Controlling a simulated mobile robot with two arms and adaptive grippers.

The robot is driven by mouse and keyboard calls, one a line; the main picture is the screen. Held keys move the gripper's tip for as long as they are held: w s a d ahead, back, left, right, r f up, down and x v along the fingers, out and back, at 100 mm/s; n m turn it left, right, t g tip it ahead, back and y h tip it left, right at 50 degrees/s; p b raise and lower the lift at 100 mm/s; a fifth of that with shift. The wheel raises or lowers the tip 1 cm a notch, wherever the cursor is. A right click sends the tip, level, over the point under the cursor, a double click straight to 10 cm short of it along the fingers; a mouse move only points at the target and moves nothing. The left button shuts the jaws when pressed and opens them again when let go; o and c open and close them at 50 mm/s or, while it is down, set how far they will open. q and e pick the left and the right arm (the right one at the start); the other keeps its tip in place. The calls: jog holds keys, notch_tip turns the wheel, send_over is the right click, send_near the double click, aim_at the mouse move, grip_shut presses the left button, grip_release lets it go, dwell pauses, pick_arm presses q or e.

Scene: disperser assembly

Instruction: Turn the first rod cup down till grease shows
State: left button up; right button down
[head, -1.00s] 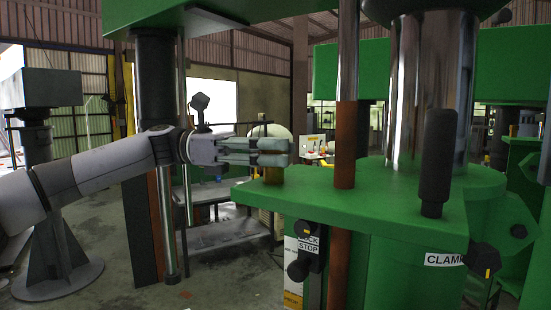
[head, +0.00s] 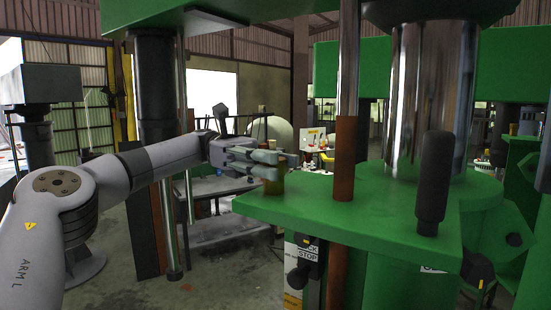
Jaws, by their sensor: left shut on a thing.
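My left gripper (head: 275,165) comes in from the left and is shut on the upper part of the cup. The fingers hide the cup's top, and I see no grease around it. My right gripper is not in the head view.
A copper-coloured rod (head: 344,160) rises from the plate just right of the cup. A black-gripped lever (head: 433,180) and a thick chrome column (head: 430,105) stand further right. A black knob (head: 299,277) sits below the plate beside a stop label (head: 307,250).

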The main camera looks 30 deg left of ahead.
pick_arm(q)
jog(key=shift+r, duration=0.1)
jog(key=o, duration=1.2)
notch_tip(320, 180, up, 9)
jog(key=shift+f, duration=0.1)
jog(key=shift+r, duration=0.5)
